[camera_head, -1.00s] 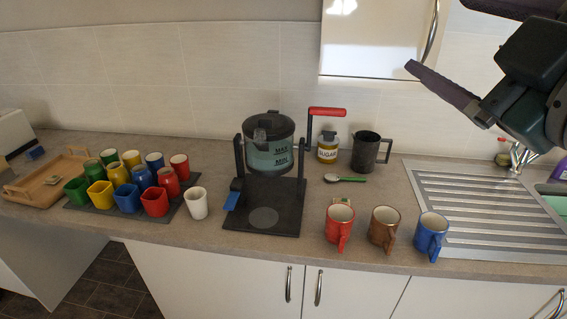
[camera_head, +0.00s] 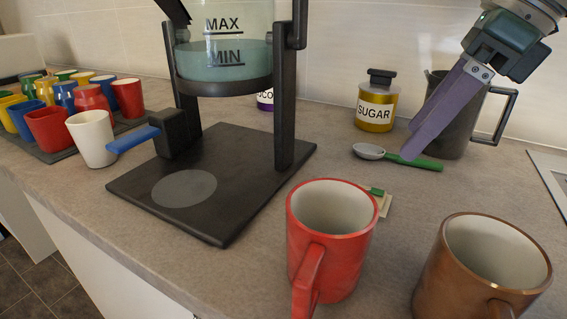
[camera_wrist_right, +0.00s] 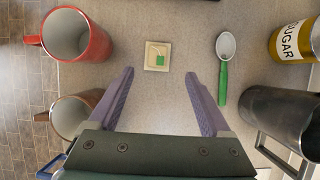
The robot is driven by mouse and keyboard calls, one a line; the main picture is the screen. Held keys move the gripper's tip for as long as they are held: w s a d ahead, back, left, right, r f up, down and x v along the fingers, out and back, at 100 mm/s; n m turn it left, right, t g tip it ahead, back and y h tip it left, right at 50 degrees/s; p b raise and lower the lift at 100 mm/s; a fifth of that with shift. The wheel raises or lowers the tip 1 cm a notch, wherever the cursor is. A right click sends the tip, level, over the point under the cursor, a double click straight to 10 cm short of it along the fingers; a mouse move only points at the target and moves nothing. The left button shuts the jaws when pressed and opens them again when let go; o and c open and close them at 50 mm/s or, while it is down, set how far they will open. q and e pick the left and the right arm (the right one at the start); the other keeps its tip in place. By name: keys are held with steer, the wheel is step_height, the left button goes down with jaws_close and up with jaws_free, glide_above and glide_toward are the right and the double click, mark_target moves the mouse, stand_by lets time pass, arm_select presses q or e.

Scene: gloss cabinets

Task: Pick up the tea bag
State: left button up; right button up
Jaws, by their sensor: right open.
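The tea bag (camera_wrist_right: 157,56) is a small pale square with a green tag and lies flat on the counter. In the head view only part of the tea bag (camera_head: 381,200) shows behind the red mug (camera_head: 335,240), with its green tag visible. My right gripper (camera_wrist_right: 161,85) is open and empty, its two purple fingers pointing toward the tea bag, which lies just beyond the fingertips and between their lines. In the head view my right gripper (camera_head: 422,140) is above the counter near the green-handled spoon. My left gripper does not show.
The spoon (camera_wrist_right: 223,70) lies right of the tea bag in the wrist view. The sugar jar (camera_head: 376,102) and dark pitcher (camera_head: 455,125) stand behind. The copper mug (camera_head: 480,268) is beside the red mug. A black dispenser stand (camera_head: 228,150) stands left, with several coloured cups (camera_head: 47,128) beyond.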

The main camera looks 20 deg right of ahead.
glide_above(370, 194)
steer(key=s+d, duration=0.2)
steer(key=f, duration=0.4)
steer(key=shift+d+f, duration=0.2)
steer(key=x, duration=0.5)
steer(key=shift+a+f, duration=0.3)
steer(key=shift+a, duration=0.05)
jaws_close()
